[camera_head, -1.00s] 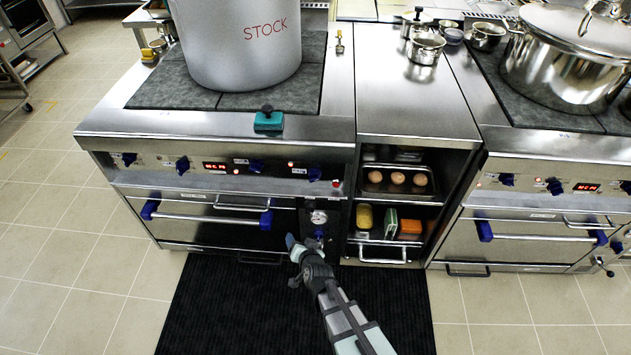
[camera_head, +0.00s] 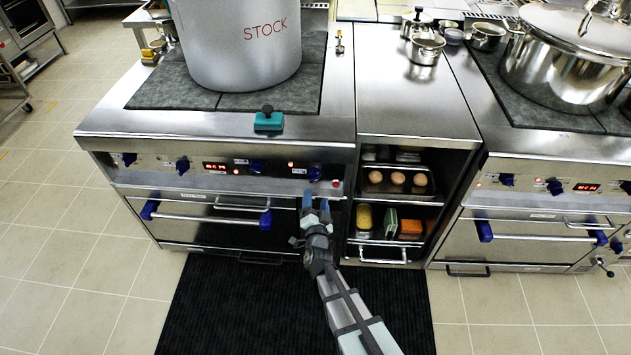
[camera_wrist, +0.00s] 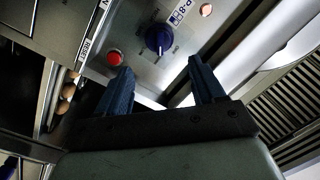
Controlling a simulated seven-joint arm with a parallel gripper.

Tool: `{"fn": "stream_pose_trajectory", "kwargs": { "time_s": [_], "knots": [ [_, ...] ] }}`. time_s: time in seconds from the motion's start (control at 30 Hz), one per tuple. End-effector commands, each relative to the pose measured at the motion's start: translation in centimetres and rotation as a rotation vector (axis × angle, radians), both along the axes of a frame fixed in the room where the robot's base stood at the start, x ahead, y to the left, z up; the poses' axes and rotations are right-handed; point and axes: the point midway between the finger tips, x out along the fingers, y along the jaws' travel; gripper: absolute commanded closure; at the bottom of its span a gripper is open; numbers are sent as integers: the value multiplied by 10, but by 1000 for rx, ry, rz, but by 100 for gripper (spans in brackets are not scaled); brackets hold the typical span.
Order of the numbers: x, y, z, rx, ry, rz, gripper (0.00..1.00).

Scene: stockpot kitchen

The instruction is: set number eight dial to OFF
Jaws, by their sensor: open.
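A dark blue dial (camera_head: 314,173) sits at the right end of the left range's front panel. In the wrist view the dial (camera_wrist: 158,38) is on the steel panel beside a label (camera_wrist: 181,12) that seems to include an 8. Small marks surround the dial, but the setting is too small to read. My gripper (camera_head: 315,194) is just below the dial in the head view. In the wrist view my gripper (camera_wrist: 160,70) is open and empty, its two blue fingers apart, with the dial beyond and between the fingertips, not touched.
A red button (camera_wrist: 115,57) is close to the left finger in the wrist view; the red button (camera_head: 337,184) also shows in the head view. An oven handle (camera_head: 205,213) runs left of my gripper. A shelf unit (camera_head: 353,215) with eggs stands to the right.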

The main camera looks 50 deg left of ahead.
Motion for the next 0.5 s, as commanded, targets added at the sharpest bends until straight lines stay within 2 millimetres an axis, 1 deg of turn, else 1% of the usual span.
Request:
{"fn": "stream_pose_trajectory", "kwargs": {
  "time_s": [0.03,0.2,0.4,0.5],
  "knots": [
    [8,11,-2,1,0,-1,32],
    [27,33,-1,0,0,-1,32],
    [45,55,-2,-2,0,0,32],
    [51,62,-1,-1,0,1,32]
  ]
}}
